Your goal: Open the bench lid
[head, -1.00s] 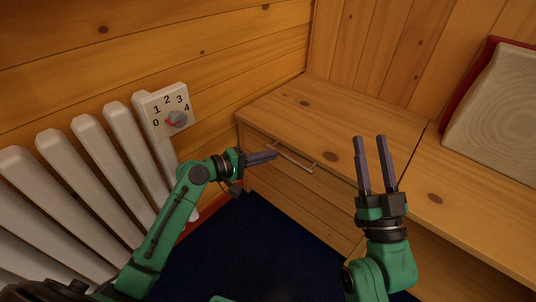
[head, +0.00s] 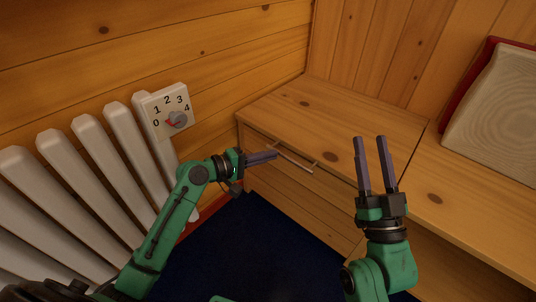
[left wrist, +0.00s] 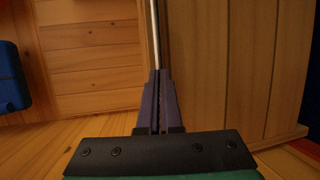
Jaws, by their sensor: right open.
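The wooden bench (head: 350,112) stands in the corner with its lid lying flat and closed. A thin metal bar handle (head: 299,163) runs along the front edge of the lid. My left gripper (head: 275,155) is at the left part of this handle. In the left wrist view, its fingers (left wrist: 157,75) are close together, with the handle bar (left wrist: 153,30) running up from between their tips; the fingers seem closed on it. My right gripper (head: 372,150) is open and empty, pointing up in front of the bench's right part.
A white radiator (head: 85,165) and its dial (head: 176,119) are close on the left, beside my left arm. A cream, red-backed cushion (head: 497,112) rests on the right bench section. Dark blue floor covering (head: 245,250) lies clear in front.

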